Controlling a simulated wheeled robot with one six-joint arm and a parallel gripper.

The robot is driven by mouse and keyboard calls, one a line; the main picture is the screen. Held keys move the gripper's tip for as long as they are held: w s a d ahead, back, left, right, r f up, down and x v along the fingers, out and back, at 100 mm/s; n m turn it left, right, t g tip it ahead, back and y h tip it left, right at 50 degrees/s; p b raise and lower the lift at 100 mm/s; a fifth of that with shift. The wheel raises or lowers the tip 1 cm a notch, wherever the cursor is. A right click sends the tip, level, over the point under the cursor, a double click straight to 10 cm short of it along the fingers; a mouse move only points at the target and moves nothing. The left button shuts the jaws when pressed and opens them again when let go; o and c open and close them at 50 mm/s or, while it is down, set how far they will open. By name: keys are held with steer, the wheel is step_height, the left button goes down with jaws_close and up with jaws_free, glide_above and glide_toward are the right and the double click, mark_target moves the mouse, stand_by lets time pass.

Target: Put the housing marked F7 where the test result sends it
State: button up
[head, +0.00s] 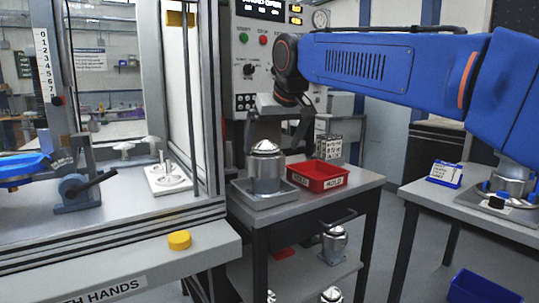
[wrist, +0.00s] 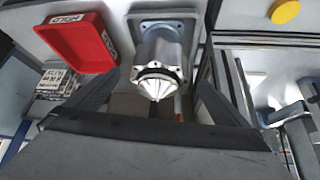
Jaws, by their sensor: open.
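A silver cylindrical housing with a cone-shaped top (head: 266,172) stands upright in a shallow grey tray (head: 244,196) on a small cart. No F7 mark is readable on it. In the wrist view the housing (wrist: 160,60) lies between my two fingers, its cone towards the camera. My gripper (head: 279,122) is open, pointing down just above the housing; it also shows in the wrist view (wrist: 156,88). I cannot tell whether the fingers touch it.
A control panel (head: 262,50) with a lit display, unreadable here, stands behind. The test bench with guard posts and a yellow button (head: 179,240) is at left. More housings (head: 333,245) stand below the cart top.

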steer(key=shift+v, duration=0.95)
steer(key=s+d+f+m+h, duration=0.1)
steer(key=s+d+f, duration=0.6)
steer(key=d, duration=0.3)
steer(key=s+d+f+m+h, duration=0.1)
steer(key=s+d+f, duration=0.6)
steer(key=d, duration=0.3)
steer(key=s+d+f+m, duration=0.1)
steer(key=s+d+f, duration=0.4)
steer(key=s+f, duration=0.4)
steer(key=s+d+f+m+g, duration=0.1)
steer(key=s+d+f, duration=0.3)
steer(key=s+f, duration=0.5)
step_height(320, 180, down, 2)
steer(key=shift+s+d+f+g+h, duration=0.1)
steer(key=shift+s+d+g+h, duration=0.1)
steer(key=shift+d+g+h, duration=0.15)
